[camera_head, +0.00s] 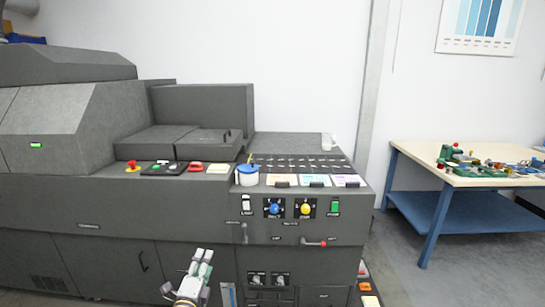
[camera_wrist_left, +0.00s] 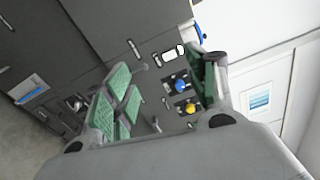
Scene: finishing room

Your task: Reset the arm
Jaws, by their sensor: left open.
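My left gripper (camera_head: 187,289) shows at the bottom of the head view, in front of the dark grey machine's lower cabinet. In the left wrist view its green-padded fingers (camera_wrist_left: 165,92) stand wide apart with nothing between them. Beyond them is the machine's front panel with a blue knob (camera_wrist_left: 180,86) and a yellow knob (camera_wrist_left: 190,107). My right gripper is in neither view.
The grey machine (camera_head: 110,210) fills the left and middle. A cluttered table (camera_head: 470,182) stands right, beyond open floor.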

